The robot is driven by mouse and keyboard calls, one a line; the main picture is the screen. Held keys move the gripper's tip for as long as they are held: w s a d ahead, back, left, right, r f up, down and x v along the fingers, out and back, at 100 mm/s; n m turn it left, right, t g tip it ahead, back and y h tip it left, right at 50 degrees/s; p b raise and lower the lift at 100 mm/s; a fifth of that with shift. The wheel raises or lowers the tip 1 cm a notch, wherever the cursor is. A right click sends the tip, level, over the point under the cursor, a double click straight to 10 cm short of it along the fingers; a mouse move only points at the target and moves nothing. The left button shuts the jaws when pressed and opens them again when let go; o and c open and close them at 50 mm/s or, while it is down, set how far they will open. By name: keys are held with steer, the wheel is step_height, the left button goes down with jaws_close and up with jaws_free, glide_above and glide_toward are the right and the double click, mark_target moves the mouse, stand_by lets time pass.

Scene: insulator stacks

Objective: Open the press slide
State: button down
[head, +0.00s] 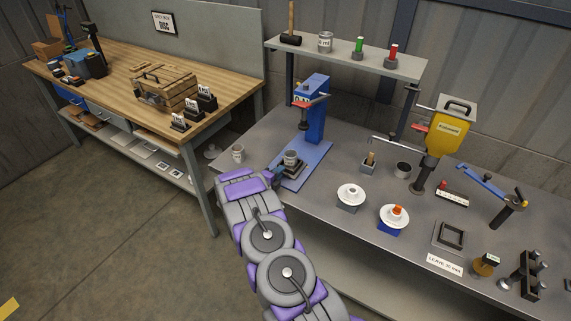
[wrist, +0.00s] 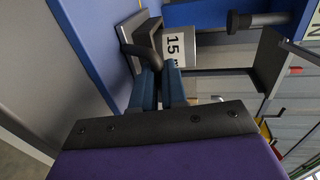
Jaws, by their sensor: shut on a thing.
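The blue press (head: 316,110) with a red-tipped lever stands on the grey bench. Its flat blue base (head: 305,172) carries a dark slide (head: 291,174) with a grey can (head: 291,158) on it. In the wrist view the can shows a label reading 15 (wrist: 173,46), partly cut by the handle. My gripper (head: 273,177) is at the front left side of the slide. In the wrist view its blue fingers (wrist: 160,85) are shut on the slide's dark curved handle (wrist: 150,42). The fingertips partly hide the handle.
Two white discs on stands (head: 351,195) (head: 394,215) are to the right. A shelf (head: 350,57) with a mallet and cans is behind. A yellow machine (head: 445,135) stands farther right. A wooden table (head: 130,75) is at left.

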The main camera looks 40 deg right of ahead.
steer(key=shift+s+a+f, duration=0.35)
steer(key=shift+s+a, duration=0.2)
steer(key=shift+a, duration=0.1)
steer(key=shift+d, duration=0.1)
steer(key=shift+f, duration=0.1)
steer(key=c, duration=1.4)
jaws_free()
steer(key=shift+c, duration=0.2)
steer(key=shift+o, duration=0.9)
steer(key=shift+w, duration=0.1)
steer(key=shift+r, duration=0.2)
steer(key=p+v, duration=0.2)
steer(key=v, duration=1.5)
